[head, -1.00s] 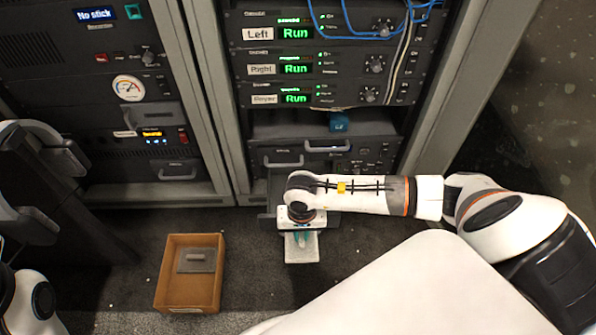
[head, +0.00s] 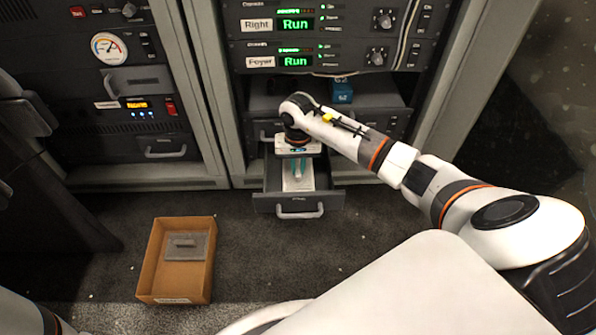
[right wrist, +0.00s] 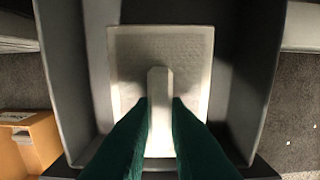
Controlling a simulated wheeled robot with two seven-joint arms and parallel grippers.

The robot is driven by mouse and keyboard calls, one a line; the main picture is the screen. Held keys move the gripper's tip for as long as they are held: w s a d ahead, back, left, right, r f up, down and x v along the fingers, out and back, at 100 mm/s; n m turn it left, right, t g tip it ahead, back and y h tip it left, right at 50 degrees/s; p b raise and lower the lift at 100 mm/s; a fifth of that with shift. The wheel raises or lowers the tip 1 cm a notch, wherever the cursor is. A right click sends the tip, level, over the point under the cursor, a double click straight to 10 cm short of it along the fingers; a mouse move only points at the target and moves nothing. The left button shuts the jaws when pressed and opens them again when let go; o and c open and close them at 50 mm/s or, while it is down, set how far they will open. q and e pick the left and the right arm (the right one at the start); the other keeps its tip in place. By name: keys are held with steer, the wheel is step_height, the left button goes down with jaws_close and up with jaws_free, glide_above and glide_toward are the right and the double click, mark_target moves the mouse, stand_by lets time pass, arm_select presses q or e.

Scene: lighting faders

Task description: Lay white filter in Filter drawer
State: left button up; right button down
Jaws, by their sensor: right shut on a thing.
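The white filter (right wrist: 128,62) is a flat square panel with a raised bar handle. My right gripper (right wrist: 160,105) is shut on that handle, its green fingers on both sides. In the head view the filter (head: 305,181) shows below my right gripper (head: 296,165), within the outline of the open drawer (head: 258,192). In the right wrist view the drawer's walls (right wrist: 62,80) surround the filter, with gaps at left and right. I cannot tell whether the filter touches the drawer floor. My left gripper cannot be made out.
A cardboard box (head: 150,262) with a grey filter (head: 187,246) inside stands on the floor at left. A blue box (head: 342,92) sits on the shelf above the drawer. Rack units (head: 300,42) rise behind. Carpet in front of the drawer is clear.

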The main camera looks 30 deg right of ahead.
mark_target(298, 168)
step_height(298, 168, down, 4)
steer(key=shift+r+b, duration=0.15)
steer(key=shift+b, duration=1.05)
steer(key=shift+r, duration=0.15)
steer(key=c, duration=1.4)
jaws_free()
